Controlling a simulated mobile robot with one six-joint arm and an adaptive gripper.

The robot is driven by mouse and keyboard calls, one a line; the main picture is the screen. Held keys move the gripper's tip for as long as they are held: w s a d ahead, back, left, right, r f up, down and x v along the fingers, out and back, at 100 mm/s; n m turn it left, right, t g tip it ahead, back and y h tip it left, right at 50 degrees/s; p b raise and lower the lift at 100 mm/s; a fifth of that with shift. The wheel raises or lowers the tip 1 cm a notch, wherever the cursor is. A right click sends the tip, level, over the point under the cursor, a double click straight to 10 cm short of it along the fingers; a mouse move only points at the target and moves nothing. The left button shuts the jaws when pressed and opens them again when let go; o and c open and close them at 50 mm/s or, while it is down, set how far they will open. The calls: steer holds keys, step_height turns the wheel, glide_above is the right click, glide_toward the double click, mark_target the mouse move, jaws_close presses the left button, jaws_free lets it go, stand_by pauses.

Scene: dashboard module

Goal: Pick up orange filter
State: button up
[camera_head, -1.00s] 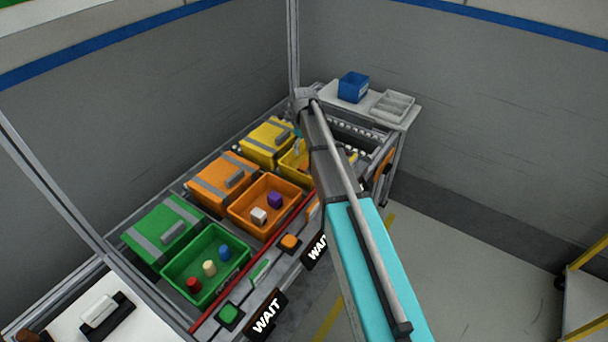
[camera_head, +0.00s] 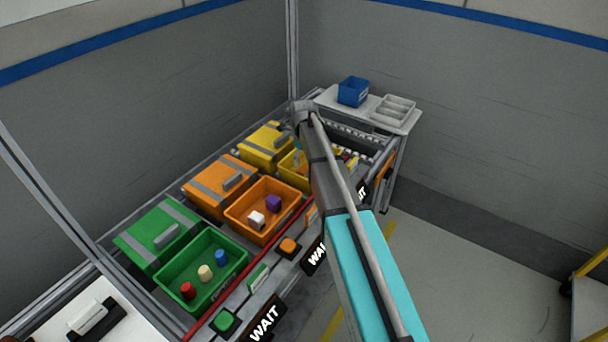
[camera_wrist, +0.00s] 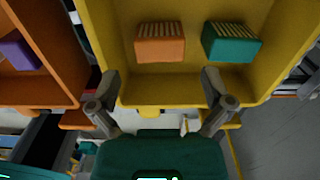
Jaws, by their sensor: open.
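The orange filter (camera_wrist: 160,43) is a ribbed block lying in the yellow bin (camera_wrist: 185,91) in the wrist view. A similar teal ribbed block (camera_wrist: 231,42) lies to its right, apart from it. My gripper (camera_wrist: 160,82) is open and empty, its fingertips near the bin's front edge and short of the orange filter. In the head view, my arm hides the gripper and much of the yellow bin (camera_head: 288,172), and I cannot make out the orange filter there.
An orange bin (camera_head: 240,226) with a white and a purple block (camera_head: 273,203) stands beside the yellow bin. A green bin (camera_head: 170,292) with several pegs is nearer. Lidded boxes stand behind. A blue bin (camera_head: 353,91) and grey tray (camera_head: 395,110) sit on the far right table.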

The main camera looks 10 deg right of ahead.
mark_target(304, 168)
steer(key=shift+f, duration=0.1)
steer(key=shift+s+d+f+b, duration=0.15)
steer(key=shift+f+b, duration=2.4)
steer(key=shift+b, duration=0.05)
steer(key=c, duration=0.9)
steer(key=shift+o, duration=0.2)
steer(key=shift+r, duration=0.15)
steer(key=shift+r+p, duration=0.95)
steer(key=shift+p, duration=0.1)
steer(key=s+r+p, duration=1.1)
steer(key=s, duration=0.3)
